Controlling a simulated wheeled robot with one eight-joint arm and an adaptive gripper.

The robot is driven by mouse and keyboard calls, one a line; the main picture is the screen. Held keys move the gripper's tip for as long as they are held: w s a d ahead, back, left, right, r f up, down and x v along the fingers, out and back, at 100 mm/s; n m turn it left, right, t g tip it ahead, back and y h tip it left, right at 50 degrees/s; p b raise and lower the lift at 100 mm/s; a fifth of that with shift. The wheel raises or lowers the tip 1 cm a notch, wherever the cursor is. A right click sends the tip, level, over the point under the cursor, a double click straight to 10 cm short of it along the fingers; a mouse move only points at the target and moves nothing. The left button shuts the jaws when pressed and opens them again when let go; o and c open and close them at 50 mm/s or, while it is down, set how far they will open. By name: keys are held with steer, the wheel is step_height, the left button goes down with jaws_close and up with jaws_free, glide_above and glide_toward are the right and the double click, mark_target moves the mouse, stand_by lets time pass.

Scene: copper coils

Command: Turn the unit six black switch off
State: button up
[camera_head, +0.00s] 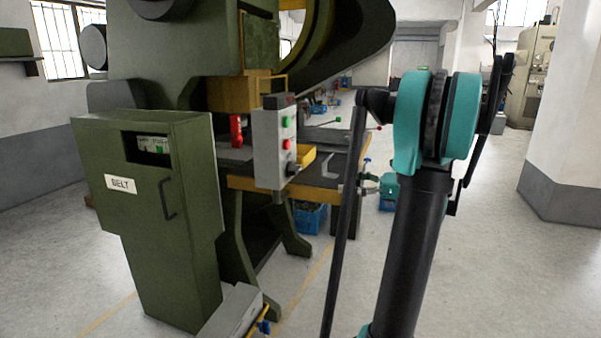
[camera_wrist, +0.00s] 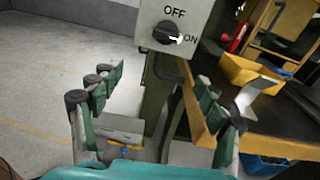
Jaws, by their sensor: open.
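The black rotary switch (camera_wrist: 167,33) is on the lower front of a grey control box, with OFF printed above it and ON to its right. Its white pointer mark points right, toward ON. The grey control box (camera_head: 269,150) also shows in the head view, with green and red buttons and the black switch (camera_head: 292,169) low on its face. My gripper (camera_wrist: 158,92) is open and empty in the wrist view, its fingers wide apart, below and in front of the switch and not touching it. My gripper's fingers are not clear in the head view.
A green press with a BELT cabinet (camera_head: 150,205) stands left of the box. A wooden-edged workbench (camera_wrist: 205,122) with a yellow bin (camera_wrist: 245,72) lies close to the right finger. A blue crate (camera_head: 308,217) is under the bench. Open floor lies at right.

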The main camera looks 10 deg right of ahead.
steer(key=d+r, duration=0.1)
steer(key=d, duration=0.1)
glide_toward(299, 171)
steer(key=shift+m+y, duration=0.3)
steer(key=x, duration=0.9)
steer(key=shift+w+a+f, duration=0.1)
steer(key=shift+a+f, duration=0.05)
steer(key=shift+a, duration=0.05)
steer(key=c, duration=1.2)
steer(key=shift+o, duration=0.2)
